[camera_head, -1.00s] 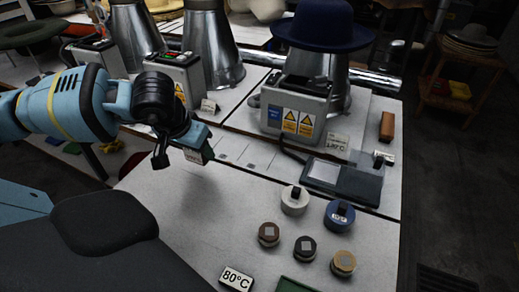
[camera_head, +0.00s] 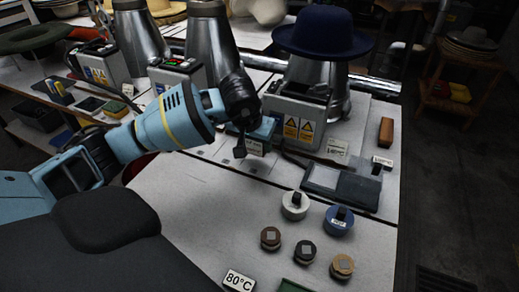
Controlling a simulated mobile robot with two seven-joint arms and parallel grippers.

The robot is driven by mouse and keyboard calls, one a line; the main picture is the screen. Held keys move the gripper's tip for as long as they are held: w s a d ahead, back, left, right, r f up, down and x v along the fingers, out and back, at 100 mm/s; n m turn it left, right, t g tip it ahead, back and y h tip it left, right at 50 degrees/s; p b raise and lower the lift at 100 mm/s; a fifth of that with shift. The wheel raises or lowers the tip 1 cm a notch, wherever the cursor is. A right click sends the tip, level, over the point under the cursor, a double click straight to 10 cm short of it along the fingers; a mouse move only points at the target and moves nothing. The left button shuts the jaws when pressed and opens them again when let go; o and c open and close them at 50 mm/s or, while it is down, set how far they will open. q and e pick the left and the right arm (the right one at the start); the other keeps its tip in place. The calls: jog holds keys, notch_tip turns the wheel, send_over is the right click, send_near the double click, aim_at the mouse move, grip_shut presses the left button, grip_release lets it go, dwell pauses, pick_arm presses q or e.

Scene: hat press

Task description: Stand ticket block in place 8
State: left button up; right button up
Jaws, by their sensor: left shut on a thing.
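My left gripper (camera_head: 250,140) is shut on the ticket block (camera_head: 255,148), a small dark block with a pale label on its face. It holds the block in front of the middle press, over the pale strip of marked places (camera_head: 225,160) on the table. The block looks roughly upright; I cannot tell whether it touches the table. The place numbers are too small to read, and my gripper and the block hide part of the strip. My right gripper is not in view.
The press (camera_head: 295,120) with a blue hat (camera_head: 322,32) stands just behind the gripper. A dark tray (camera_head: 342,185) lies to the right. Several round weights, including a white one (camera_head: 295,206) and a blue one (camera_head: 339,221), and an 80°C ticket (camera_head: 238,281) stand nearer.

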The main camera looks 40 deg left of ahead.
aim_at(260, 149)
pick_arm(q)
jog(key=shift+w+d, duration=0.35)
jog(key=shift+w, duration=0.2)
jog(key=shift+s+a+f, duration=0.1)
jog(key=shift+f, duration=1.7)
jog(key=shift+f, duration=0.1)
jog(key=o, duration=1)
jog(key=shift+c, duration=0.2)
jog(key=shift+r, duration=0.45)
jog(key=v, duration=1.1)
jog(key=shift+s+p, duration=0.2)
jog(key=shift+p, duration=0.25)
jog(key=shift+r, duration=0.1)
